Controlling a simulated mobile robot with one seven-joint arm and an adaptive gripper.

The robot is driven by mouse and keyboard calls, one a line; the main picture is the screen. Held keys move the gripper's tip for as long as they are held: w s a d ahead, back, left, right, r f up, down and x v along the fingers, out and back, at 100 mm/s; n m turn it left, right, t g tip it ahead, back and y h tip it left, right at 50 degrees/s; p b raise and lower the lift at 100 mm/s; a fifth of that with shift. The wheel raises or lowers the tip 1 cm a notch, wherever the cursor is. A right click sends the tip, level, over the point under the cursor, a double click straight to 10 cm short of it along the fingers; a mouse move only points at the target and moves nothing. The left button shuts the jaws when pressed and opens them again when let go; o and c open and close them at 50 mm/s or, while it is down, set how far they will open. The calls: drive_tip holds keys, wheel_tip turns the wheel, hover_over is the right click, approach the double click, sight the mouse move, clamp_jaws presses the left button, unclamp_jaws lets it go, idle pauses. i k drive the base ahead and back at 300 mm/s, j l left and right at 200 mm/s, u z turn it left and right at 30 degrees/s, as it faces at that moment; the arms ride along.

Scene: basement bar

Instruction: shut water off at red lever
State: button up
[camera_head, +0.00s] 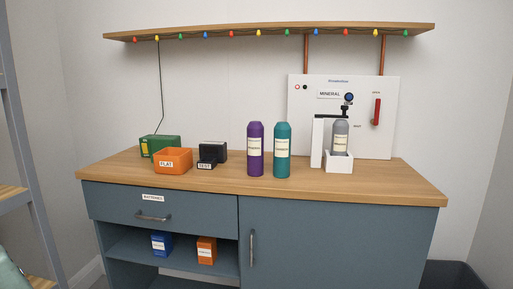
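The red lever (376,111) is on the right side of a white wall panel (366,87) behind the counter. It stands upright, with small labels above and below it too small to read surely. Copper pipes (382,55) run down from the shelf behind the panel. Left of the lever are a sign reading MINERAL (330,94) and a dark round knob or gauge (349,97) above a black tap (346,111). A grey bottle (341,136) stands under the tap in a white holder (338,162). Whether water flows cannot be seen. My gripper is not in view.
A purple bottle (255,149) and a teal bottle (282,150) stand mid-counter. An orange FLAT bin (173,161), green box (160,146) and black device (212,151) are at left. A shelf with coloured lights (270,30) overhangs. The counter's right end (405,180) is clear.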

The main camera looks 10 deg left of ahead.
sight(375, 121)
drive_tip(key=i+l, duration=0.25)
drive_tip(key=l, duration=0.2)
drive_tip(key=i+l, duration=0.3)
drive_tip(key=l, duration=0.15)
drive_tip(key=i+l, duration=0.25)
drive_tip(key=l, duration=0.2)
